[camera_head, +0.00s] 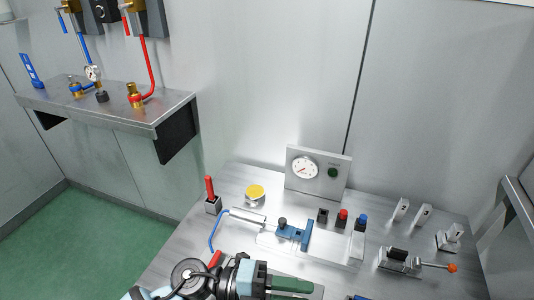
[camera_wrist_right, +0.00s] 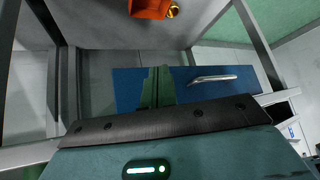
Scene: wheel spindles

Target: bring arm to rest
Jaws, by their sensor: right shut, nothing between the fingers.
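My left arm (camera_head: 190,276) comes in low at the left of the head view, across the near edge of the bench. Its dark green end (camera_head: 292,285) points right at the bottom edge. The fingertips cannot be made out, so whether they are open or shut does not show. My right gripper (camera_wrist_right: 156,88) shows in the right wrist view, its dark green fingers together and empty. It is in front of a blue drawer front. The right arm cannot be made out in the head view.
The metal bench (camera_head: 180,250) carries a gauge box (camera_head: 318,174), a blue clamp (camera_head: 294,234), a yellow button (camera_head: 254,192) and a toggle clamp (camera_head: 400,261). A wall shelf (camera_head: 120,113) holds fittings. The blue drawer (camera_wrist_right: 220,92) has a metal handle; an orange object (camera_wrist_right: 150,8) is above.

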